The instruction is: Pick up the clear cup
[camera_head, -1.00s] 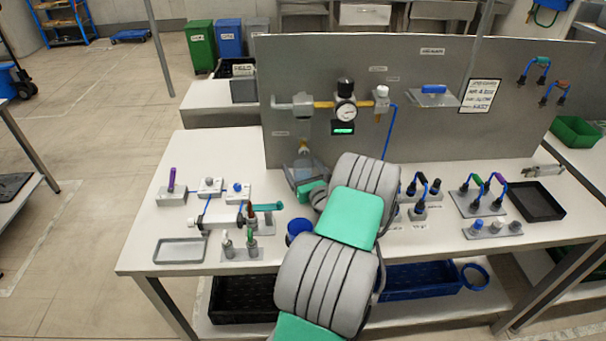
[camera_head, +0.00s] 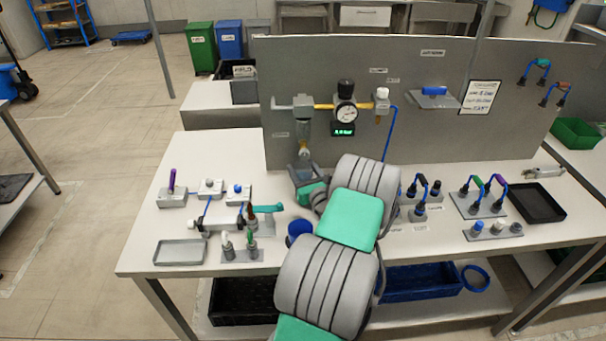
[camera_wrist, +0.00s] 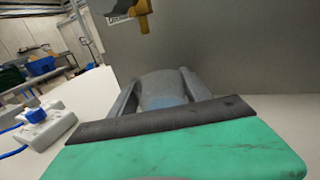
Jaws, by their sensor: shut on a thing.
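The clear cup (camera_wrist: 165,90) shows in the wrist view as a greyish-blue see-through body between the two fingers of my gripper (camera_wrist: 160,86). A finger presses on each side of it, and the dark front edge of my gripper hides its lower part. In the head view my gripper (camera_head: 304,172) is at the back of the table below the panel's left fitting, and my arm partly hides it. The cup is hard to make out there. I cannot tell whether the cup touches the table.
The grey upright panel (camera_head: 420,130) stands close behind my gripper, with a gauge (camera_head: 346,113) and yellow pipe above it. A blue-topped cylinder (camera_head: 300,228) stands by my arm. Valve blocks (camera_head: 210,190) and a grey tray (camera_head: 180,252) lie to the left.

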